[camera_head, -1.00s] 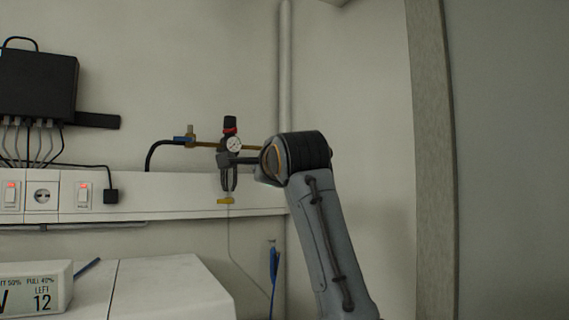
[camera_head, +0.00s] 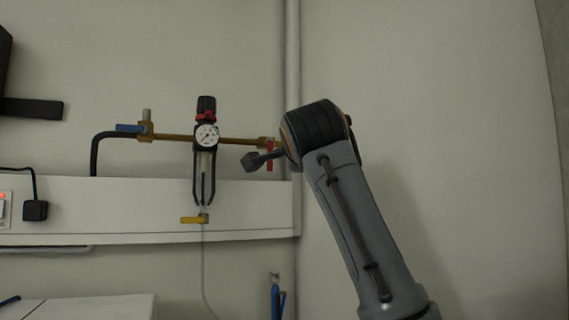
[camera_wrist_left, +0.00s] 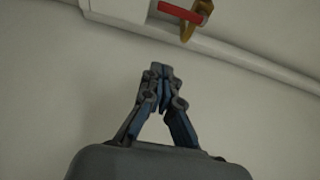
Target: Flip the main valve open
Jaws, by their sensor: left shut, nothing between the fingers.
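A brass pipe (camera_head: 237,141) on the wall carries a blue-handled valve (camera_head: 129,128) at its left end. A red-handled valve (camera_head: 270,154) is at its right end, its handle hanging down. A yellow-handled valve (camera_head: 192,220) is below the gauge. I cannot tell which is the main valve. My left gripper (camera_wrist_left: 158,72) is shut and empty in the wrist view, below and apart from the red handle (camera_wrist_left: 183,13) in that picture. My right gripper is not in view.
A regulator with a round gauge (camera_head: 207,136) sits mid-pipe. White trunking (camera_head: 250,209) runs along the wall below. A vertical pipe (camera_head: 292,60) stands behind my arm. A blue item (camera_head: 277,300) hangs lower down. The wall at right is clear.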

